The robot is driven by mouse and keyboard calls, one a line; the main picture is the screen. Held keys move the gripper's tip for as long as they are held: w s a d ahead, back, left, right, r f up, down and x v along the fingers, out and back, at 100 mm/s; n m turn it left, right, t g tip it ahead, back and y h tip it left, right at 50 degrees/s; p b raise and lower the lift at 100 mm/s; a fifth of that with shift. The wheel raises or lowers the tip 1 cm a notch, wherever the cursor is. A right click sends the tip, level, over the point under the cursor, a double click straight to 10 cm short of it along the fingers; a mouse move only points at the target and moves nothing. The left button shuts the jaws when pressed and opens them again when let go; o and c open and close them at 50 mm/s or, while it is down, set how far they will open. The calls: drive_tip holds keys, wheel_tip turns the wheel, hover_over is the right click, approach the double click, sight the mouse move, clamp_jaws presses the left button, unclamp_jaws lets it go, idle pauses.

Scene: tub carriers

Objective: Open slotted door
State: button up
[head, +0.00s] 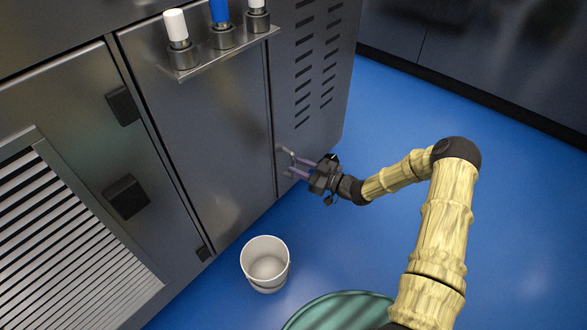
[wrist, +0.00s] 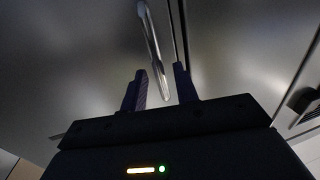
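The slotted door (head: 318,128) is the grey metal panel with rows of vent slots on the right of the cabinet in the head view. It looks shut. Its bar handle (wrist: 151,40) shows in the wrist view, beside a dark door seam. My gripper (head: 292,167) is at the lower part of this door, by the handle. In the wrist view its two purple fingers (wrist: 160,69) are apart, with the handle's lower end showing between them. I cannot tell whether either finger touches the handle.
A white bucket (head: 265,265) stands on the blue floor before the cabinet. A green round tub (head: 340,312) is at the bottom edge. A shelf (head: 228,52) with white and blue-capped bottles juts from the cabinet. The floor right of the door (head: 390,110) is clear.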

drive_tip(key=shift+b+x, duration=0.3)
drive_tip(key=shift+x, duration=0.95)
clamp_jaws()
drive_tip(key=shift+d, duration=0.15)
